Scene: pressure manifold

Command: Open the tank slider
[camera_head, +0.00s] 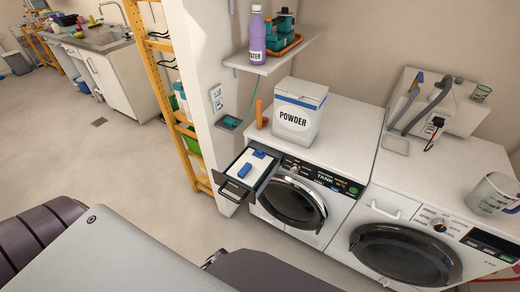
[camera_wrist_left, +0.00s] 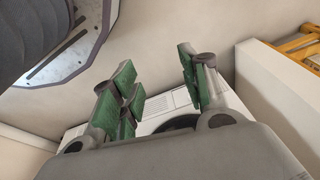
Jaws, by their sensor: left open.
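A front-loading washer (camera_head: 338,141) has a panel label (camera_head: 325,178) that reads TANK. Its drawer (camera_head: 236,189) at the upper left is pulled out, with a white inside and two blue parts (camera_head: 245,170) in it. I cannot tell which part is the tank slider. My left gripper (camera_wrist_left: 157,72) is open and empty in the left wrist view, its green-padded fingers spread apart. Part of a white machine (camera_wrist_left: 170,104) with a dark round shape shows beyond the fingers. The left gripper's fingers are not visible in the head view. My right gripper is not in view.
A shelf (camera_head: 276,62) above holds a purple bottle (camera_head: 257,36). A second machine (camera_head: 420,200) adjoins at right. The orange rack (camera_head: 165,100) stands left; open floor (camera_head: 90,160) lies beyond.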

